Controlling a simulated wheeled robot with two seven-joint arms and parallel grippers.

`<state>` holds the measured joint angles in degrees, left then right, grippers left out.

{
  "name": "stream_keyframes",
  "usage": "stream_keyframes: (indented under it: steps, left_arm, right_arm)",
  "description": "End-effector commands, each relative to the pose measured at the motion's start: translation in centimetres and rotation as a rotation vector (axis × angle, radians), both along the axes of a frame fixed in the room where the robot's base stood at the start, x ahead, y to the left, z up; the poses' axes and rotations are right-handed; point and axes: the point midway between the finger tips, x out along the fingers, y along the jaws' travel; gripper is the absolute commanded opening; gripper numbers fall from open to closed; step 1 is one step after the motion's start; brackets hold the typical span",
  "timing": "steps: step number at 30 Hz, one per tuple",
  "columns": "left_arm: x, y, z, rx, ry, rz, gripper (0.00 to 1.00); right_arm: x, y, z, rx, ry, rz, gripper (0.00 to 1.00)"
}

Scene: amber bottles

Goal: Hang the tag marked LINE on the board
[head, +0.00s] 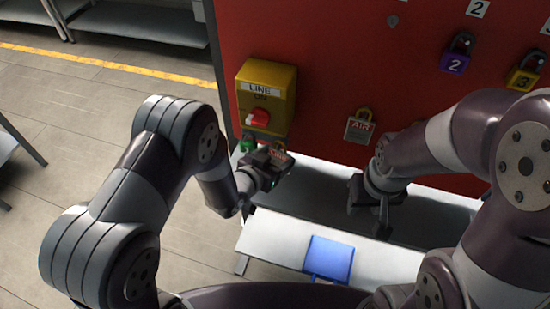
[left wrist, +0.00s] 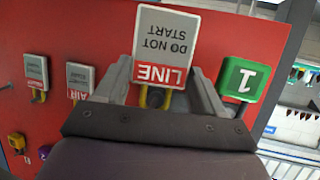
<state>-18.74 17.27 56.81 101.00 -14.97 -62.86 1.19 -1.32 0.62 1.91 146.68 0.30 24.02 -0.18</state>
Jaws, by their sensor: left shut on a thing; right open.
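The LINE tag (left wrist: 165,45) is grey with a red strip and reads DO NOT START. It appears upside down in the left wrist view, between the fingers of my left gripper (left wrist: 160,82), with a yellow loop at its strip end. In the head view my left gripper (head: 272,164) is shut on it, in front of the red board (head: 330,60) and below the yellow LINE box (head: 266,95). I cannot tell whether the tag touches the board. My right gripper (head: 376,202) is open and empty, lower right, over the white shelf.
A green lock marked 1 (left wrist: 242,78) is beside the held tag. An AIR tag (head: 359,129) hangs to the right. Purple lock 2 (head: 455,57) and yellow lock 3 (head: 522,76) hang upper right. A blue object (head: 329,257) lies on the white shelf (head: 275,238).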

Motion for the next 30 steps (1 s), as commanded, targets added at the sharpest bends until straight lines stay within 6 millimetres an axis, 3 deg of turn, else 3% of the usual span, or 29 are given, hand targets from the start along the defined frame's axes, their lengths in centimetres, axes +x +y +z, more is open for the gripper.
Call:
stream_keyframes:
  steps: [8, 9, 11, 23, 30]
  left_arm:
    - [0.0, 0.0, 0.0, 0.0, 0.0, 0.0, 0.4]
    - [0.0, 0.0, 0.0, 0.0, 0.0, 0.0, 0.79]
    - [0.0, 0.0, 0.0, 0.0, 0.0, 0.0, 0.98]
    - [-0.6, 0.4, 0.2, 0.001, 0.001, 0.0, 0.99]
    - [-4.5, 3.0, 1.9, -0.001, -0.002, 0.003, 0.99]
  right_arm:
    - [0.0, 0.0, 0.0, 0.0, 0.0, 0.0, 0.43]
    - [0.0, 0.0, 0.0, 0.0, 0.0, 0.0, 0.43]
    - [0.0, 0.0, 0.0, 0.0, 0.0, 0.0, 0.43]
    - [0.0, 0.0, -0.3, 0.0, 0.0, 0.0, 0.43]
    - [0.0, 0.0, -1.8, 0.0, 0.0, 0.0, 0.43]
